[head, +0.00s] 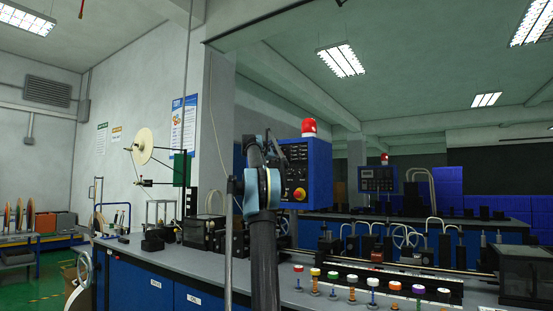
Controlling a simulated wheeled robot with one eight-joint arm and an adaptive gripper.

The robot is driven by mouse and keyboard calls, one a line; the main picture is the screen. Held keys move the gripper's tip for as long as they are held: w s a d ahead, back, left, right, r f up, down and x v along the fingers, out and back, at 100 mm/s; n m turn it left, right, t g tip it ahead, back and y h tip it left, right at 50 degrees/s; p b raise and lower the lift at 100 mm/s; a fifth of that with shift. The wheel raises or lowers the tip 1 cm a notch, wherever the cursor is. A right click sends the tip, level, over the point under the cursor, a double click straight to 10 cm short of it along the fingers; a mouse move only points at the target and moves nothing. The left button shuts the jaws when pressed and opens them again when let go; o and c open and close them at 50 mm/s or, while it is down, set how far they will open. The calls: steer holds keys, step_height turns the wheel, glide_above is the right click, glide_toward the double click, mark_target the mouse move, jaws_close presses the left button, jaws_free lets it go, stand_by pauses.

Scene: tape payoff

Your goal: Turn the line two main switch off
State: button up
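A blue control box (319,170) with a dark front panel stands just right of my arm. A red-and-yellow rotary switch (299,194) sits low on its panel, and a red beacon (309,127) is on top. A second control box (377,179) with its own red beacon (384,159) stands farther back to the right. I cannot read which line either box belongs to. My arm (263,245) rises in front of the bench, and its upper end overlaps the near box's left edge. My gripper's fingers cannot be made out there.
A long grey bench (190,262) with blue cabinets runs across the front. Several coloured knobs (352,280) stand along its front right. A thin upright pole (229,250) is left of my arm. A tape reel (142,146) is at the left, with green floor (45,290) below.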

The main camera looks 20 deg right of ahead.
steer(key=shift+f+n, duration=0.1)
steer(key=shift+n, duration=1.5)
steer(key=o, duration=1)
steer(key=shift+c, duration=0.2)
steer(key=shift+o, duration=0.5)
steer(key=shift+w+a+f, duration=0.1)
steer(key=shift+w+f, duration=0.05)
steer(key=shift+w, duration=0.05)
steer(key=shift+s, duration=0.1)
steer(key=v, duration=1.1)
steer(key=shift+s+a, duration=0.25)
steer(key=shift+a, duration=0.1)
